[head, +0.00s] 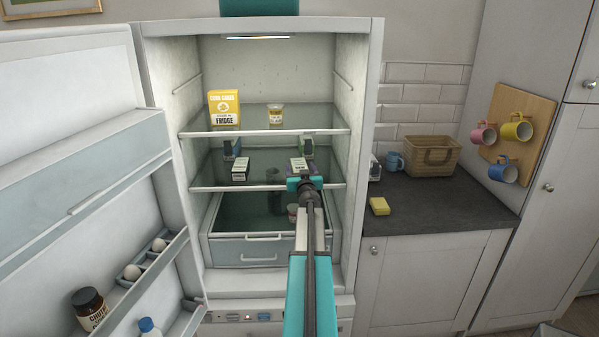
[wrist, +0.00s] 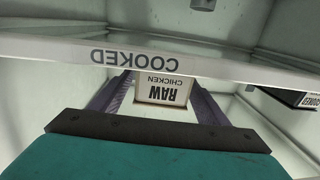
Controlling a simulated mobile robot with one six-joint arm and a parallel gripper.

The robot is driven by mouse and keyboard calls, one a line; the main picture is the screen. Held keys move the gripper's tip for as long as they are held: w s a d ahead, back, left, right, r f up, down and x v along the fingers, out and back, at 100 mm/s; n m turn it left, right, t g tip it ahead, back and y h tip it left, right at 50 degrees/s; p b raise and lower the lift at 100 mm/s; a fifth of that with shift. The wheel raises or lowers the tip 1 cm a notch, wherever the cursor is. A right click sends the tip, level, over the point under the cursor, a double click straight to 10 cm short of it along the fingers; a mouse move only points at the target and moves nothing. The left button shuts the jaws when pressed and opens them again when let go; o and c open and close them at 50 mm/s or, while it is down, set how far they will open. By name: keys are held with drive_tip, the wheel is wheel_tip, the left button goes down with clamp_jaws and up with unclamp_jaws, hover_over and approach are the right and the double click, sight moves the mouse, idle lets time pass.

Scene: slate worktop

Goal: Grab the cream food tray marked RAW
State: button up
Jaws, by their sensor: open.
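The cream food tray (wrist: 163,91) shows its front label, RAW CHICKEN, upside down in the wrist view. It sits behind the shelf edge marked COOKED (wrist: 235,70). In the head view the tray (head: 299,164) is on the fridge's middle shelf, right of centre, partly hidden by my wrist. My gripper (head: 305,181) is in front of that shelf. In the wrist view my gripper (wrist: 160,86) is open, with one finger on each side of the tray in the picture. I see no contact; how far the fingers reach past it I cannot tell.
A black tray (wrist: 298,98) stands on the same shelf, to the left in the head view (head: 240,169). A yellow box (head: 224,107) and a small tub (head: 275,114) are on the upper shelf. The open fridge door (head: 75,165) is at left. A sponge (head: 379,206) lies on the worktop.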

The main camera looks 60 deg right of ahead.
sight(300, 167)
drive_tip(key=c, duration=1.4)
drive_tip(key=shift+r, duration=0.15)
drive_tip(key=shift+r, duration=1.75)
drive_tip(key=s+a, duration=0.2)
drive_tip(key=a, duration=0.3)
drive_tip(key=s+a+b, duration=0.1)
drive_tip(key=s+a, duration=0.1)
drive_tip(key=a, duration=0.3)
drive_tip(key=s+a+r+b, duration=0.1)
drive_tip(key=s+a, duration=0.1)
drive_tip(key=a, duration=0.2)
drive_tip(key=shift+a+r, duration=0.1)
drive_tip(key=shift+a, duration=0.3)
